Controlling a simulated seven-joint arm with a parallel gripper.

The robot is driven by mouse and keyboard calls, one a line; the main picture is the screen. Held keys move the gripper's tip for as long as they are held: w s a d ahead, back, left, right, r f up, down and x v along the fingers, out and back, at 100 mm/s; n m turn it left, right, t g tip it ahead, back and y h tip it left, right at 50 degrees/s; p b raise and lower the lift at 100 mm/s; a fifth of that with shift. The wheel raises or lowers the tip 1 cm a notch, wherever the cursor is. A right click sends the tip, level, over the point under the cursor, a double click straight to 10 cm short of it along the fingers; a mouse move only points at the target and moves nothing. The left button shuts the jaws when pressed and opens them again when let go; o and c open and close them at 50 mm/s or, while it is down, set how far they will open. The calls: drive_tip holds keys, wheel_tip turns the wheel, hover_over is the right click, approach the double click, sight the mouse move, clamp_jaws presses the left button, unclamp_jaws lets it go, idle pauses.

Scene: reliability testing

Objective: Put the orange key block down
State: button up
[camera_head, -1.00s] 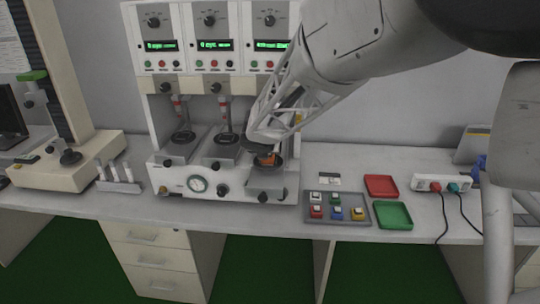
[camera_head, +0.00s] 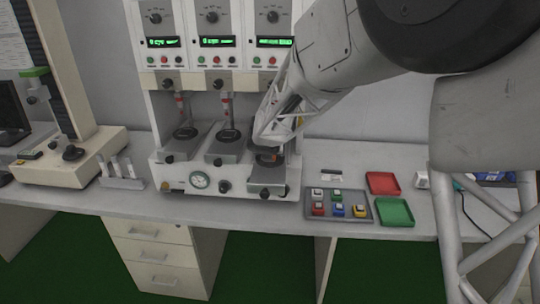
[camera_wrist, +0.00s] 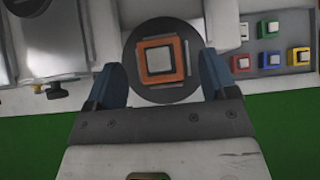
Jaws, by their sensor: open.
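The orange key block (camera_wrist: 160,61) has an orange square frame with a pale top. In the wrist view it lies on a dark round plate (camera_wrist: 160,93) of the test machine. My gripper (camera_wrist: 162,80) is open, with one blue finger on each side of the block and gaps between the fingers and the block. In the head view my gripper (camera_head: 270,145) is at the machine's right-hand station, and the block shows there only as a small orange patch, mostly hidden by my arm.
The test machine (camera_head: 225,180) has more stations to the left. A grey tray (camera_head: 338,217) with several coloured key blocks lies to the right. A red tray (camera_head: 383,183) and a green tray (camera_head: 395,212) lie beside it. A white tube rack (camera_head: 121,182) stands left.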

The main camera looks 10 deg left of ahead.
drive_tip(key=shift+w+f, duration=0.25)
idle(0.4)
drive_tip(key=c, duration=1.1)
drive_tip(key=shift+r, duration=0.2)
drive_tip(key=shift+r, duration=1.6)
drive_tip(key=s+d, duration=0.2)
drive_tip(key=s, duration=0.5)
drive_tip(key=s+d+r, duration=0.1)
drive_tip(key=s+d, duration=0.2)
drive_tip(key=s, duration=0.5)
drive_tip(key=shift+r, duration=0.25)
drive_tip(key=shift+s, duration=0.1)
